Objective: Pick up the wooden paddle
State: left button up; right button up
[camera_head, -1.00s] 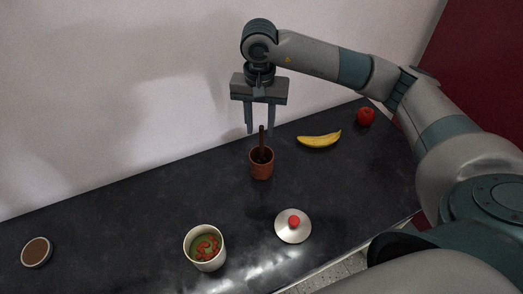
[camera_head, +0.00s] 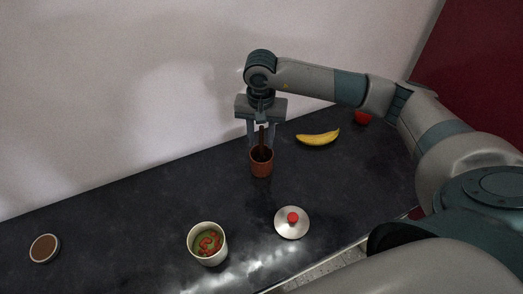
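The wooden paddle (camera_head: 262,139) is a dark brown stick standing nearly upright in a small reddish-brown cup (camera_head: 261,166). Its lower end is hidden inside the cup. My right gripper (camera_head: 262,146) points down over the cup, with its fingers on either side of the paddle's upper part. The fingers look apart, with gaps to the paddle. My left gripper is out of view.
A banana (camera_head: 318,138) and a partly hidden red apple (camera_head: 363,118) lie to the right. A white pot (camera_head: 207,246) with red and green contents and a lid with a red knob (camera_head: 291,223) are in front. A small brown-topped dish (camera_head: 44,248) sits far left on the dark counter (camera_head: 130,215).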

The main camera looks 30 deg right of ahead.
aim_at(262, 158)
jog(key=shift+d+f+p, duration=0.1)
jog(key=shift+f+p, duration=0.55)
jog(key=shift+f, duration=1)
grip_shut()
